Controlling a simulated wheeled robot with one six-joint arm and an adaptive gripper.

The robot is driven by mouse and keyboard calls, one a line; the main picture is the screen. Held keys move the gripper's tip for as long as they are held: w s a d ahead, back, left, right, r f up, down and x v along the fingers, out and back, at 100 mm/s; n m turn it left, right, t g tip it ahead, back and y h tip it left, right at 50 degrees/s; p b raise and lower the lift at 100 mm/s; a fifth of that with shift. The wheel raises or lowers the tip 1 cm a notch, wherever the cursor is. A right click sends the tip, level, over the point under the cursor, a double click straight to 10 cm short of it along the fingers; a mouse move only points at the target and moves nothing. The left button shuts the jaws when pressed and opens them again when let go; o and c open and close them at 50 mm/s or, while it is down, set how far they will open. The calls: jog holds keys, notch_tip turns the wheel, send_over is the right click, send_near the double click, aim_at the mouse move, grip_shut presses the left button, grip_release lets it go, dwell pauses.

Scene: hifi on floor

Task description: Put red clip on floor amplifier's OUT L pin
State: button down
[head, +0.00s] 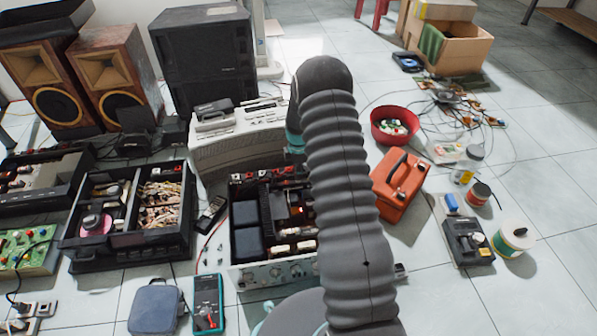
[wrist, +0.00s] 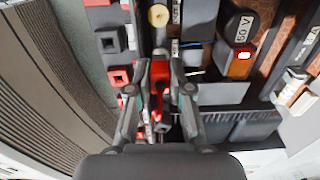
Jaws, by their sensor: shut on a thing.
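In the wrist view my gripper (wrist: 160,88) is shut on the red clip (wrist: 158,72), which points away between the fingertips. The clip is above the floor amplifier's terminal edge; whether it touches a pin cannot be told. Red and black square terminals (wrist: 118,76) sit just left of the clip, and a round cream part (wrist: 158,15) lies beyond it. The OUT L label cannot be read. In the head view the open floor amplifier (head: 275,273) stands in the middle, with red terminals along its back edge. My arm hides the gripper, the clip and the amplifier's right part there.
A pale ribbed unit (head: 238,150) stands right behind the amplifier. A teal multimeter (head: 207,303) and a thin red lead (head: 208,238) lie left of it. An orange toolbox (head: 401,184) and a red bowl (head: 394,125) stand right. Floor is free at the front right.

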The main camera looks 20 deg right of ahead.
jog(key=shift+f, duration=0.45)
dwell(0.3)
jog(key=c, duration=1)
grip_release()
jog(key=shift+r, duration=0.1)
notch_tip(320, 180, up, 12)
jog(key=shift+f, duration=0.1)
jog(key=shift+m, duration=0.3)
